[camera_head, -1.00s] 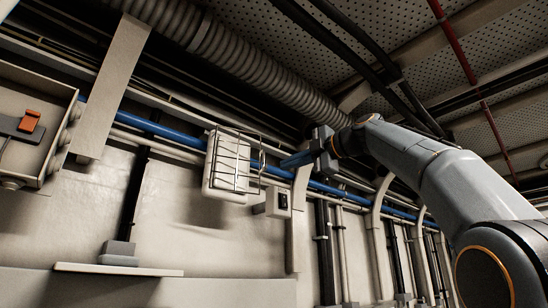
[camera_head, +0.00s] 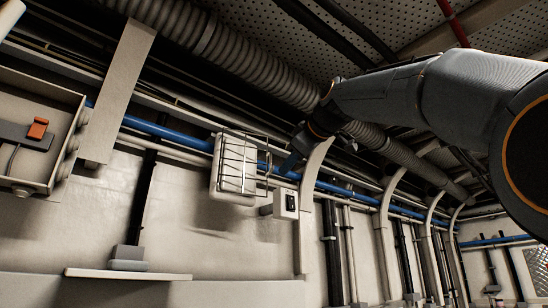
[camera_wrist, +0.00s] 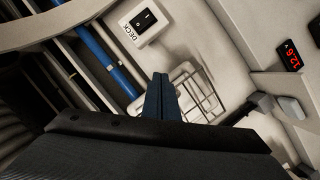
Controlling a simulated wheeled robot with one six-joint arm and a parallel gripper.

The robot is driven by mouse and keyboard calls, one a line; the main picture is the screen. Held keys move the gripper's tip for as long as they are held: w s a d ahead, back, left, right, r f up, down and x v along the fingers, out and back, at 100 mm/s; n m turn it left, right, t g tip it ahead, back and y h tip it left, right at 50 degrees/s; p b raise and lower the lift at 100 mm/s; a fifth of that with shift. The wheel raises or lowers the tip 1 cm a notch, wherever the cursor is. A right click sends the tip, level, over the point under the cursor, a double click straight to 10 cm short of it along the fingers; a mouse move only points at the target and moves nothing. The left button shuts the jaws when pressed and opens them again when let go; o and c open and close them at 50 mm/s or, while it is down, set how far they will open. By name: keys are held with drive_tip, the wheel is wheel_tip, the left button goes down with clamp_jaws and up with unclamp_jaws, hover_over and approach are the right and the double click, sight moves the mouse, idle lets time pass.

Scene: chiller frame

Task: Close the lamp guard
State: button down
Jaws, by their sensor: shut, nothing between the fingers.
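The lamp (camera_head: 216,180) is a pale box on the wall, left of centre in the head view. Its wire guard (camera_head: 239,165) is a cage of thin dark bars over the lamp's front, with bars standing out at its right side. I cannot tell how far the guard stands from its shut position. My gripper (camera_head: 287,168) is just right of the guard, its blue fingers together and empty. In the wrist view the gripper (camera_wrist: 160,80) covers part of the lamp (camera_wrist: 184,74), and the guard (camera_wrist: 205,97) shows right of the fingers. Contact is not clear.
A switch box (camera_head: 286,203) is on the wall right of and below the lamp. A blue pipe (camera_head: 160,130) runs behind the lamp. An open box with an orange switch (camera_head: 38,128) is at the left. A ledge (camera_head: 130,274) juts out below.

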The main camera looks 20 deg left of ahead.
drive_tip(key=s+d+r+m+t+h+b, duration=0.1)
drive_tip(key=s+d+m+t, duration=0.15)
drive_tip(key=s+m, duration=0.45)
drive_tip(key=s+d+r+m+t+h, duration=0.1)
drive_tip(key=s+d+m+t, duration=0.15)
drive_tip(key=s+m, duration=0.45)
drive_tip(key=n+p, duration=0.2)
drive_tip(key=p, duration=0.4)
approach(271, 160)
drive_tip(key=x, duration=0.5)
drive_tip(key=shift+r, duration=0.1)
drive_tip(key=shift+w+a, duration=0.35)
drive_tip(key=shift+w, duration=0.25)
drive_tip(key=x, duration=0.1)
drive_tip(key=p+x, duration=0.1)
drive_tip(key=x, duration=0.1)
drive_tip(key=d+x, duration=0.1)
drive_tip(key=x, duration=0.1)
drive_tip(key=shift+w+a+p, duration=0.1)
drive_tip(key=shift+w+p, duration=0.25)
drive_tip(key=shift+w, duration=0.15)
